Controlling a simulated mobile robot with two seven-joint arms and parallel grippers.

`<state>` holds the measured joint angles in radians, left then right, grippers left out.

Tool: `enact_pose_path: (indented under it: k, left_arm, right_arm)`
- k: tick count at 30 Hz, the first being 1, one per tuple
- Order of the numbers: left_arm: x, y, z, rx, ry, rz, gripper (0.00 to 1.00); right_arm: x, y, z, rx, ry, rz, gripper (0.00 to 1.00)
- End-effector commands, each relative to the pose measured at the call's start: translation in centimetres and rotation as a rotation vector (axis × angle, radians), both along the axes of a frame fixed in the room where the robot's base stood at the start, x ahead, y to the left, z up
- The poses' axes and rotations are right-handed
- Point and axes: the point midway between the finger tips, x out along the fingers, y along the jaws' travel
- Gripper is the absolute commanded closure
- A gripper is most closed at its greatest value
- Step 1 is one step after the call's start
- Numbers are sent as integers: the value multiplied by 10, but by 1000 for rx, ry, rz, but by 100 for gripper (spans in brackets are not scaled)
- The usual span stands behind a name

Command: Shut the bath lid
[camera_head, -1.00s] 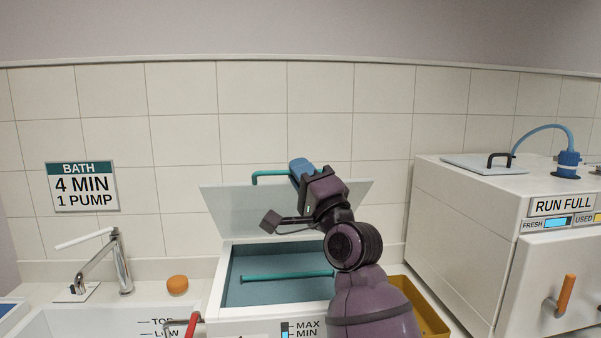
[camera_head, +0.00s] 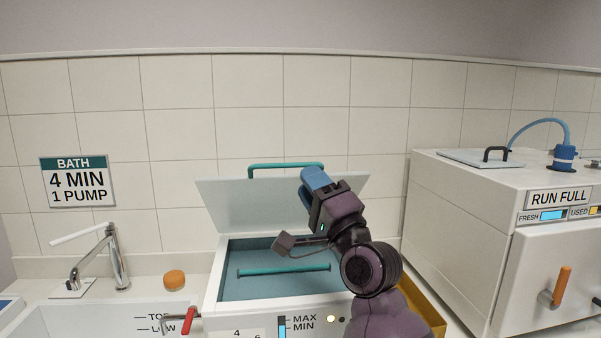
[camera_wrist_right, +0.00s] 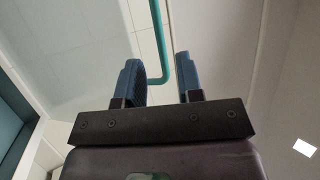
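The bath lid (camera_head: 240,205) is a pale panel standing raised at the back of the bath (camera_head: 228,297). A teal bar handle (camera_head: 285,166) runs along its upper edge. The lid also shows in the right wrist view (camera_wrist_right: 60,50). My right gripper (camera_head: 314,178) is in front of the lid, its blue fingers just below the handle's right end. In the right wrist view my right gripper (camera_wrist_right: 161,82) has its fingers apart, with the teal handle (camera_wrist_right: 157,40) showing in the gap; whether it lies between or beyond them I cannot tell. My left gripper is out of view.
A second teal bar (camera_head: 285,270) lies across the bath opening. A white sink with a tap (camera_head: 115,262), a red lever (camera_head: 188,320) and an orange round object (camera_head: 174,279) are left. A yellow bin (camera_head: 425,305) and a white machine (camera_head: 460,215) are right.

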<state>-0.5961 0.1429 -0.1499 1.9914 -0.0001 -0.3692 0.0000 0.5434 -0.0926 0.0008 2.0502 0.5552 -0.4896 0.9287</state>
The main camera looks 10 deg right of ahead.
Motion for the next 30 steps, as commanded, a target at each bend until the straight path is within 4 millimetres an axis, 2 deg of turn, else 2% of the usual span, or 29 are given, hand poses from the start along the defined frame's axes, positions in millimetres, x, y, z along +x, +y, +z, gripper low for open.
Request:
enact_pose_path:
  k: [3, 9, 22, 26, 29, 30]
  left_arm:
    - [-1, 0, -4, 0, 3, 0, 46]
    - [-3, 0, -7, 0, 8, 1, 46]
    - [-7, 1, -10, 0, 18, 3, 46]
    - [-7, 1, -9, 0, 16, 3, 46]
    - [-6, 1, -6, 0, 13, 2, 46]
    - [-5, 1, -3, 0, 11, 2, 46]
  right_arm:
    - [-17, -9, -13, -1, 1, -2, 66]
    - [-36, -18, -24, -1, 1, 1, 66]
    - [-44, -21, -28, -1, 0, 0, 66]
    - [-44, -20, -21, 0, -12, 3, 85]
    - [-47, -13, 4, -3, -58, 15, 100]
    - [-49, -10, 20, -8, -88, 21, 100]
